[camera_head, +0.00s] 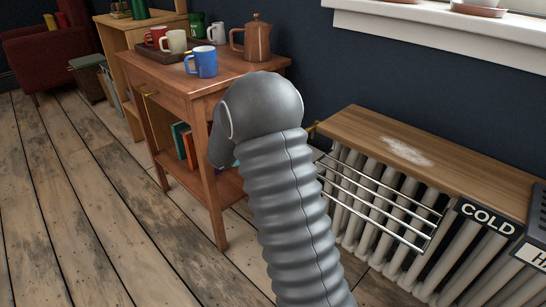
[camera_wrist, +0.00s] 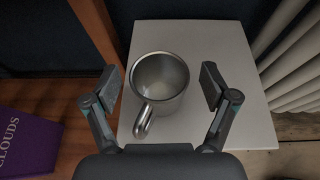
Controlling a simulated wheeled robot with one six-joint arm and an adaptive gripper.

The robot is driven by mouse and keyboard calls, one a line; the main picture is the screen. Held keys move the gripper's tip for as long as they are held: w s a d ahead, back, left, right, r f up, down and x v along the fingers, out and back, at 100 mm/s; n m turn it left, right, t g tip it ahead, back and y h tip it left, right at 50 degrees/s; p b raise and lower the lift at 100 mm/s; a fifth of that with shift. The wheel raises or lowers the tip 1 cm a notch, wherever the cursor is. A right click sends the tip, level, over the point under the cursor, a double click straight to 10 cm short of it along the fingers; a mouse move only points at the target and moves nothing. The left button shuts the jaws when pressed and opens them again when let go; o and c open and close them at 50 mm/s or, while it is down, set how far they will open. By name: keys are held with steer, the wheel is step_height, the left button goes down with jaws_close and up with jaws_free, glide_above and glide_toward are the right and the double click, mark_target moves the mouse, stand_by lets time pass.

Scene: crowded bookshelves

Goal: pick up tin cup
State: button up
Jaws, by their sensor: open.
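The tin cup (camera_wrist: 160,78) is a silvery metal cup seen from above in the wrist view. It stands upright and looks empty, with its handle (camera_wrist: 144,121) pointing toward the bottom of the picture. My gripper (camera_wrist: 161,86) is open, with one finger to the left of the cup and one to the right. Gaps show between the cup and both fingers. The cup stands on a pale square surface (camera_wrist: 210,38). In the head view my arm hides this spot, and the tin cup cannot be made out there.
A purple book (camera_wrist: 25,142) lies left of the pale surface, beside a wooden post (camera_wrist: 95,24). White radiator (camera_wrist: 292,65) ribs stand close on the right. In the head view, a wooden side table (camera_head: 185,80) holds several mugs and a brown pot (camera_head: 257,38).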

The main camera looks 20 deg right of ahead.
steer(key=c, duration=1.3)
steer(key=shift+o, duration=0.2)
steer(key=shift+r, duration=0.1)
